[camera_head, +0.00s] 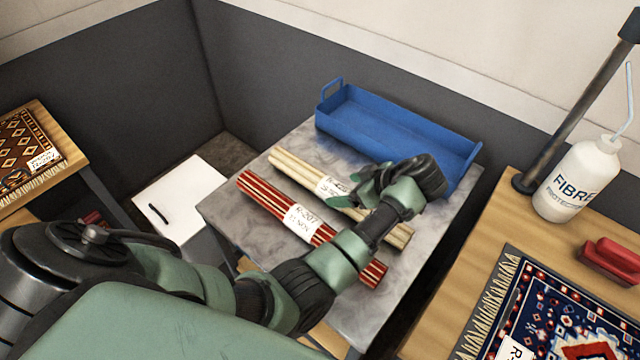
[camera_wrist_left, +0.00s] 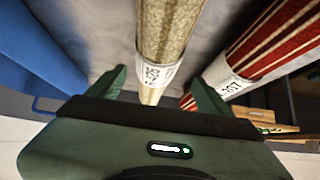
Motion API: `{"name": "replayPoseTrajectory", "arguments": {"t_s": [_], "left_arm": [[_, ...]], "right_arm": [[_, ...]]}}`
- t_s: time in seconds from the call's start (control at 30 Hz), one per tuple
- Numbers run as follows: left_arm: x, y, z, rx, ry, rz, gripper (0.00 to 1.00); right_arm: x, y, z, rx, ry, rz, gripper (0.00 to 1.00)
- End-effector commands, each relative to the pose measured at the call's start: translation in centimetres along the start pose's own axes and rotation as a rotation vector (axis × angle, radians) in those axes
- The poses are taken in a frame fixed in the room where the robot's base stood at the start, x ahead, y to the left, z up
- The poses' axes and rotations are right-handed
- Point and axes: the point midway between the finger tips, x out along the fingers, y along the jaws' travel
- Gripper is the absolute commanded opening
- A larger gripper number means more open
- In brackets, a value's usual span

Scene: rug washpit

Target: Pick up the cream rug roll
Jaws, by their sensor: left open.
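The cream rug roll (camera_head: 293,169) lies on a grey marbled table (camera_head: 345,318), with a white label near its middle. My left gripper (camera_head: 351,188) is over this roll near its label, with the fingers open. In the left wrist view the cream roll (camera_wrist_left: 168,32) runs between the two open fingers (camera_wrist_left: 158,92), with a gap on each side. Its label faces the camera there. The gripper and forearm hide part of the roll in the head view. My right gripper is not in view.
A red striped rug roll (camera_head: 265,199) lies close beside the cream one, under my left forearm in the picture. A blue tray (camera_head: 385,133) stands along the table's back. A bench at right holds a white bottle (camera_head: 577,180), a red brush (camera_head: 612,262) and a patterned rug (camera_head: 560,318).

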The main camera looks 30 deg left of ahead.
Motion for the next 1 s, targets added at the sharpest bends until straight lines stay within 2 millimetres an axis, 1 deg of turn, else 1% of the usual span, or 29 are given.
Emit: {"name": "replayPoseTrajectory", "arguments": {"t_s": [0.03, 0.1, 0.3, 0.37, 0.47, 0.5, 0.6, 0.7, 0.83, 0.87, 0.9, 0.97, 1.0], "left_arm": [[0.2, 0.0, 0.2, 0.004, -0.004, 0.001, 0.80], [0.9, 0.1, 0.2, 0.004, -0.004, 0.001, 0.80], [3.3, 0.2, 0.1, 0.004, -0.003, 0.000, 0.80], [4.2, 0.4, 0.1, 0.006, -0.001, -0.001, 0.80], [5.8, 0.5, 0.3, 0.005, -0.003, -0.001, 0.80], [6.4, 0.5, 0.3, 0.005, -0.002, 0.000, 0.80], [7.2, 0.5, 0.4, 0.004, -0.004, 0.001, 0.80], [7.4, 0.6, 0.5, 0.004, -0.005, 0.003, 0.80], [7.4, 0.6, 0.5, 0.004, -0.005, 0.003, 0.80], [7.4, 0.6, 0.5, 0.004, -0.005, 0.003, 0.77], [7.4, 0.6, 0.5, 0.004, -0.005, 0.003, 0.66], [7.4, 0.6, 0.5, 0.004, -0.005, 0.003, 0.49], [7.3, 0.6, 0.5, 0.004, -0.005, 0.003, 0.38]], "right_arm": [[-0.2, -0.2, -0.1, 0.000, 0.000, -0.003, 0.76], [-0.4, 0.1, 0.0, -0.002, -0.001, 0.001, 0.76], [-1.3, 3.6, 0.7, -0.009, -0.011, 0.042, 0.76], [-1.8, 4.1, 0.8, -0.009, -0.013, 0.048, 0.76], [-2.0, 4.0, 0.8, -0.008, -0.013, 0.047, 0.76], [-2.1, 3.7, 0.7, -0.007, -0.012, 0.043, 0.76], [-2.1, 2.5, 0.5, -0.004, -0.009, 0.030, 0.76], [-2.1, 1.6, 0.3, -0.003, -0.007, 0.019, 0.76], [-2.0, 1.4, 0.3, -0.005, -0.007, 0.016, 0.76], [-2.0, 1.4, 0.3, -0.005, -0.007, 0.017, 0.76], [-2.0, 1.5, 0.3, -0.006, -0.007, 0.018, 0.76], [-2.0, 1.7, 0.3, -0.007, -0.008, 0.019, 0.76], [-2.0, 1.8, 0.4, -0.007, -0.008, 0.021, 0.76]]}}
